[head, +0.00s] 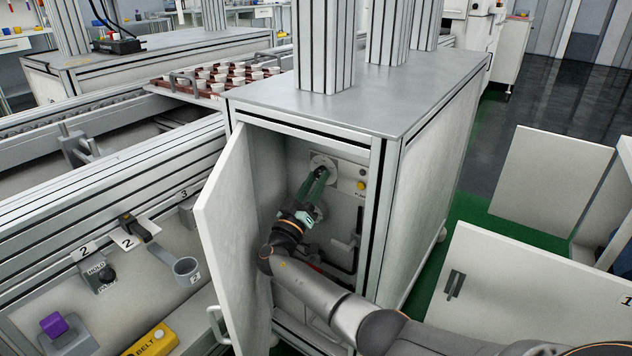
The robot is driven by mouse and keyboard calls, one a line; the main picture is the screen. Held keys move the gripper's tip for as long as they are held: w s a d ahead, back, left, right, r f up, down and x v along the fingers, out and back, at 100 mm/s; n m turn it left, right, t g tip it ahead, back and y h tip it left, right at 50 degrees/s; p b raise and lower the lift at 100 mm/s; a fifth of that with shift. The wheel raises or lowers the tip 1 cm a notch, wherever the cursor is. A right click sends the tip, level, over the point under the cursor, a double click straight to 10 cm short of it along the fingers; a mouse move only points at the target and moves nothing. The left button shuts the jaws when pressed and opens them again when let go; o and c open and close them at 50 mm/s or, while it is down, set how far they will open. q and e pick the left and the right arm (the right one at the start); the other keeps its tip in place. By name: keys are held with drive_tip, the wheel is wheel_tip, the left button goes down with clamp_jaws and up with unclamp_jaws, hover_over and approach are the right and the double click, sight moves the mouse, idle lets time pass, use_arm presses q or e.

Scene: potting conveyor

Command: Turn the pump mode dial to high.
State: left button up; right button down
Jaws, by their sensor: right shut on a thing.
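The pump mode dial (323,163) is on the back panel inside an open cabinet (345,150). A pale round plate shows around it, and my gripper hides most of the dial itself. I cannot read its setting. My right gripper (320,176) reaches into the cabinet, with its greenish fingers at the dial and shut on it. My left gripper is not in view.
The cabinet door (232,235) stands open to the left of my right arm. A yellow button (361,185) and a dark bent handle (345,250) are on the panel. A yellow BELT box (152,341), a purple knob (54,325) and a grey ring holder (186,267) sit left of the door. A white door with a dark handle (454,285) is at right.

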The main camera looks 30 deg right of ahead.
idle(0.4)
drive_tip(key=c, duration=0.6)
unclamp_jaws()
wheel_tip(320, 180, up, 4)
drive_tip(key=shift+f+p, duration=0.25)
drive_tip(key=shift+p, duration=0.65)
use_arm(q)
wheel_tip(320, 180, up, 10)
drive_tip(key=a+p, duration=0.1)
drive_tip(key=p, duration=0.5)
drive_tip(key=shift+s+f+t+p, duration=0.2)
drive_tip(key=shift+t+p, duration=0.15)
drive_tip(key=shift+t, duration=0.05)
use_arm(e)
drive_tip(key=s+a+r, duration=0.2)
drive_tip(key=s+r, duration=0.1)
drive_tip(key=s, duration=0.1)
drive_tip(key=s+a+r, duration=0.3)
drive_tip(key=s, duration=0.1)
drive_tip(key=s+a+r, duration=0.2)
drive_tip(key=s+r, duration=0.1)
drive_tip(key=s, duration=0.1)
drive_tip(key=shift+a+r, duration=0.15)
drive_tip(key=shift+r, duration=0.1)
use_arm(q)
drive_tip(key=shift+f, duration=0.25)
